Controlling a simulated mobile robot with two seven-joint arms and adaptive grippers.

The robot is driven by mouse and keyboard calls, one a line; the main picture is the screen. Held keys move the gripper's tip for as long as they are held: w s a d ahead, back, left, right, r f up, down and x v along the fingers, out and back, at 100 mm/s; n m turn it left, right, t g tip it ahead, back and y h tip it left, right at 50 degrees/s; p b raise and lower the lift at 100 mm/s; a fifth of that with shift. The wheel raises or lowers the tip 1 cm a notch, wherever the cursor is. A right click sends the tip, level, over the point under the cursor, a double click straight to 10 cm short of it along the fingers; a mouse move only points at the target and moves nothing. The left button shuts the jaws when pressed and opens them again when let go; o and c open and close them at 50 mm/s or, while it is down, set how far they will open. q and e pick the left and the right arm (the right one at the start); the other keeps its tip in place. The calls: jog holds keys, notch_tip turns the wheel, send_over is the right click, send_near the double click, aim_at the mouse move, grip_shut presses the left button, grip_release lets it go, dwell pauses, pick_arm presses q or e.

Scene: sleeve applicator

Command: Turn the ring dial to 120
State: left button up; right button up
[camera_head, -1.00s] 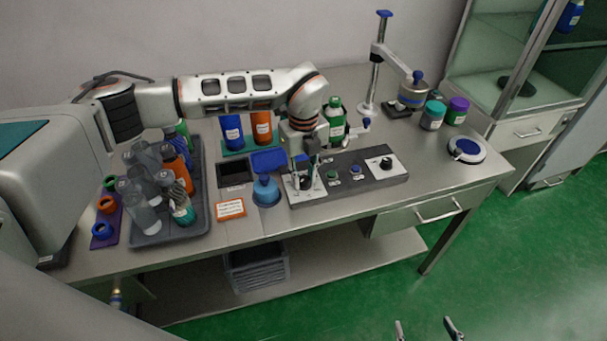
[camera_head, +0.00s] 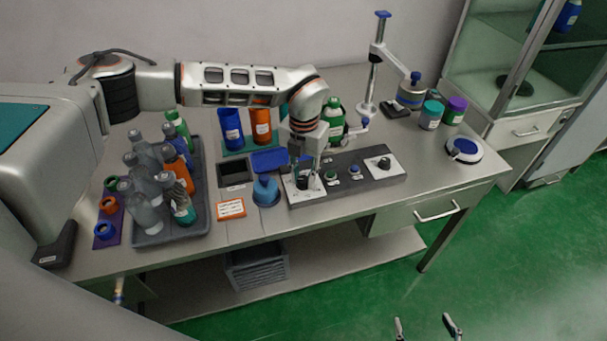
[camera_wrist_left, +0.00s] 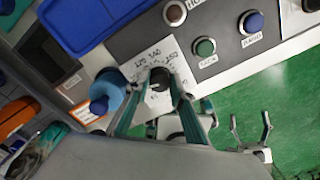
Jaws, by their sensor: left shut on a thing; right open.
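The ring dial is a black knob (camera_wrist_left: 159,77) on a white plate (camera_wrist_left: 150,62) with printed numbers, at the left end of the dark control panel (camera_head: 345,178). My left gripper (camera_head: 304,176) points down over this plate. In the left wrist view its two teal fingers (camera_wrist_left: 158,88) are shut on the knob. Which number the knob points to cannot be read. My right gripper (camera_head: 426,330) is open and empty, low over the green floor in front of the bench. It also shows in the left wrist view (camera_wrist_left: 250,128).
A green button (camera_head: 330,175), a blue button (camera_head: 354,170) and a second black knob (camera_head: 385,163) are on the panel to the right. A blue flask-shaped thing (camera_head: 266,191) stands close left of the dial. A grey tray (camera_head: 200,222) of bottles is further left.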

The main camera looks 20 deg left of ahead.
aim_at(304, 179)
pick_arm(q)
jog(key=m, duration=0.5)
jog(key=shift+r+m, duration=0.1)
jog(key=shift+m, duration=0.2)
jog(key=m, duration=0.4)
jog(key=shift+d+m+p, duration=0.1)
jog(key=shift+m+p, duration=0.3)
jog(key=o, duration=1.1)
jog(key=shift+o, duration=0.2)
notch_tip(304, 179, up, 12)
